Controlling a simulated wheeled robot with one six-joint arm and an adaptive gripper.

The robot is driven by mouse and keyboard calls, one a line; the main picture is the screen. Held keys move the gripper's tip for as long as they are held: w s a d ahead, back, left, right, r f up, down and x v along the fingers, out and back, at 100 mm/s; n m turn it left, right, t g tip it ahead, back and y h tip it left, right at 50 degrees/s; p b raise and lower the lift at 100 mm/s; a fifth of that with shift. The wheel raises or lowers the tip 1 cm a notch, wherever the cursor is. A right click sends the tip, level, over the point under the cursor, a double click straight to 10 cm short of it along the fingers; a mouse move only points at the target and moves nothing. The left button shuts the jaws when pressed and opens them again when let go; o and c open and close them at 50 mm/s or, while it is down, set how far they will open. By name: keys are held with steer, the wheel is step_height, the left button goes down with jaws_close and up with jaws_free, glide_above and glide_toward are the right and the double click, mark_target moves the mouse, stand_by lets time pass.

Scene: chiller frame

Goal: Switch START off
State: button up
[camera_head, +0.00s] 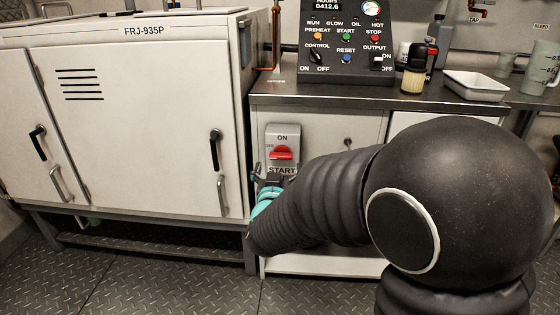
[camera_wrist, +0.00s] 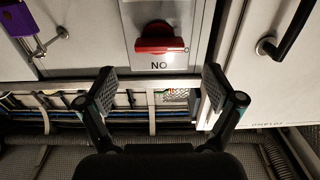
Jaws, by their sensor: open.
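The START switch is a grey plate (camera_head: 283,131) on the white cabinet front, with ON at its top, OFF at the left and START below. Its red handle (camera_head: 282,153) lies roughly level; I cannot tell exactly which mark it points to. In the wrist view the red handle (camera_wrist: 158,38) is above the middle and the ON lettering appears upside down. My gripper (camera_head: 271,172) is just in front of the plate's lower part, partly covering it. In the wrist view my gripper (camera_wrist: 158,85) is open and empty, its fingers apart and not touching the handle.
A control panel (camera_head: 346,50) stands on the metal counter (camera_head: 330,94) above. A white cabinet (camera_head: 130,110) with black handles is at the left. A purple padlock (camera_wrist: 18,17) shows in the wrist view. A bottle (camera_head: 414,70) and white tray (camera_head: 476,86) stand at the right.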

steer(key=s, duration=0.6)
steer(key=shift+s, duration=0.15)
steer(key=shift+a, duration=0.1)
steer(key=s+a+f+n+g+y, duration=0.4)
steer(key=s+a+f+g+y, duration=0.15)
steer(key=s+f+g, duration=0.55)
steer(key=s+d+r+m+h, duration=0.1)
steer(key=s+d+r, duration=0.2)
steer(key=d, duration=0.5)
steer(key=s+d+r+m+g+h, duration=0.1)
steer(key=s+d+r+h, duration=0.1)
steer(key=s+d, duration=0.4)
steer(key=s+d+r+m+h, duration=0.1)
steer(key=s+d+r, duration=0.3)
steer(key=d, duration=0.7)
steer(key=shift+s+d+r+m+h, duration=0.3)
steer(key=shift+s+m+h, duration=0.1)
steer(key=shift+s+h, duration=0.1)
